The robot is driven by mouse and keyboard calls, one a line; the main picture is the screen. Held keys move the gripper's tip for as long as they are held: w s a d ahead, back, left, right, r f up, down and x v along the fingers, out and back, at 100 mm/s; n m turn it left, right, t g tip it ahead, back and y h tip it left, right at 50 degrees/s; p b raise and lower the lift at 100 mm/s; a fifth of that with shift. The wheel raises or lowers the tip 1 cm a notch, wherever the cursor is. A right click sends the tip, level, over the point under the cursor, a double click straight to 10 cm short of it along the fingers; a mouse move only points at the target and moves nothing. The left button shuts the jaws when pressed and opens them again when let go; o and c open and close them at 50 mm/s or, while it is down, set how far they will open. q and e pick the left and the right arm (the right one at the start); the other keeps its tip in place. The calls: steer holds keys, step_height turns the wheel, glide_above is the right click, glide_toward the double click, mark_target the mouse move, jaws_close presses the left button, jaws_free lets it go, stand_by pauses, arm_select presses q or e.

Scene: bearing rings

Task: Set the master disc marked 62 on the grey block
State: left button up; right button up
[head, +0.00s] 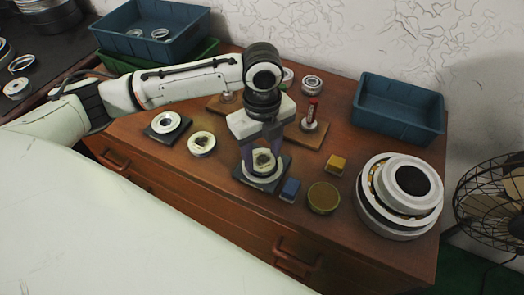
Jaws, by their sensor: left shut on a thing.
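My left gripper (263,156) points down at the middle of the table and is shut on a pale disc (263,166) with a dark centre. The disc is at a dark grey square block (246,177), over or on its top; I cannot tell whether it rests there. Its marking is too small to read. A similar disc (202,144) with a dark mark lies on the table to the left, its number also unreadable. Further left, a metal ring (166,122) lies on another dark square block (151,131). My right gripper is not in view.
A blue block (290,189), an olive round tin (323,198) and a yellow block (337,164) stand close right of the gripper. A large bearing (400,195) fills the right end. A wooden board (311,140) with posts lies behind. Blue bins (398,104) stand at the back.

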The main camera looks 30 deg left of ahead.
arm_select(q)
steer(key=shift+f, duration=0.15)
steer(key=o, duration=1.4)
step_height(320, 180, up, 10)
steer(key=shift+r, duration=0.2)
